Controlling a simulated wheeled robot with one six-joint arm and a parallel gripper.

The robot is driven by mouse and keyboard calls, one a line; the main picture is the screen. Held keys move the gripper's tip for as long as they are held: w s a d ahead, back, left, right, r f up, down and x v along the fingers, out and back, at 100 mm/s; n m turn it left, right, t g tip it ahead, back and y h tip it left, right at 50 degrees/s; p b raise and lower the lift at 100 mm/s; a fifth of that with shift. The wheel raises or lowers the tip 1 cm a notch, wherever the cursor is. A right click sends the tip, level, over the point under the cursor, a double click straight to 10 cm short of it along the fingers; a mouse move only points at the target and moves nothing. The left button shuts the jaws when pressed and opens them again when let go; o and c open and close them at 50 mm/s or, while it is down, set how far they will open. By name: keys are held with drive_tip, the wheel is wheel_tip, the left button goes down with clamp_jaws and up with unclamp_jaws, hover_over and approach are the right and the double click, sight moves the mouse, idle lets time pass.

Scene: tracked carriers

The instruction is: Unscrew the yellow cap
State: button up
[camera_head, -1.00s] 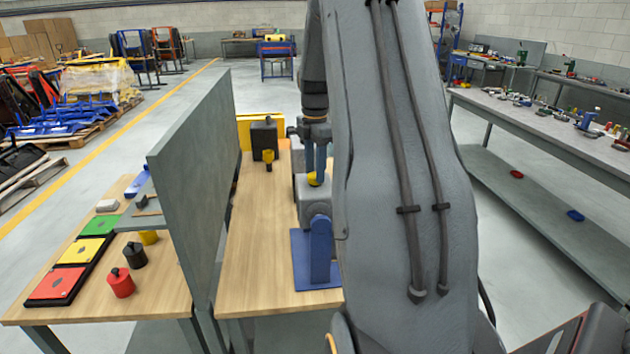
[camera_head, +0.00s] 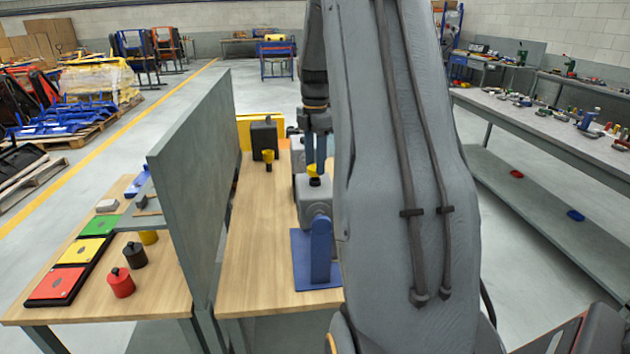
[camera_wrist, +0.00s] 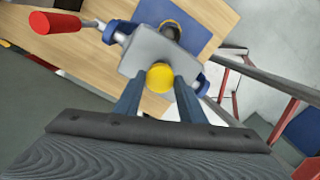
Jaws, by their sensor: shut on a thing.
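The yellow cap (camera_head: 313,170) is between the blue fingers of my gripper (camera_head: 315,166), which is shut on it. It sits just above the dark neck (camera_head: 315,181) on top of the grey container (camera_head: 315,201), and appears raised off it. In the wrist view the yellow cap (camera_wrist: 160,77) shows between the fingertips (camera_wrist: 160,82), in front of a grey body (camera_wrist: 158,48).
A tall grey panel (camera_head: 190,170) stands left of the container. A black canister (camera_head: 264,138) and a small yellow funnel-like piece (camera_head: 268,157) are farther back. Left of the panel are red, black and yellow pots. The wooden table left of the container is clear.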

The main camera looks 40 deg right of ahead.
drive_tip(key=shift+r, duration=0.15)
drive_tip(key=shift+r, duration=1.65)
drive_tip(key=o, duration=0.4)
drive_tip(key=c, duration=0.5)
